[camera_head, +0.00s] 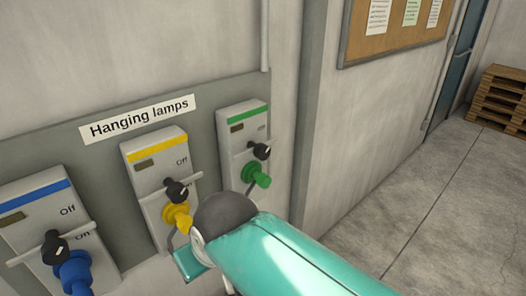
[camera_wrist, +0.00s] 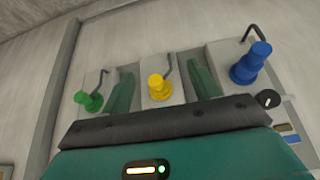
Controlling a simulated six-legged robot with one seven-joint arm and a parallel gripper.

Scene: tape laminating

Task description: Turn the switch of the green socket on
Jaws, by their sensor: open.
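The green socket (camera_head: 236,135) is a grey wall box with a green stripe, right of the other two boxes in the head view. Its black rotary switch (camera_head: 261,151) sits above the green plug (camera_head: 257,176). The green plug also shows at the left of the wrist view (camera_wrist: 90,101). The switch setting cannot be read. My gripper (camera_wrist: 162,78) is open. In the wrist view its two green fingers appear on either side of the yellow plug (camera_wrist: 159,88), with nothing visibly held. In the head view my arm partly hides the gripper below the yellow socket (camera_head: 154,168).
The blue socket (camera_head: 30,222) with a blue plug (camera_head: 73,272) is at the left. All three boxes are on a grey panel (camera_head: 95,168) labelled "Hanging lamps". A corkboard (camera_head: 385,45) hangs on the right wall. Pallets (camera_head: 500,98) stand far right; the floor before them is clear.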

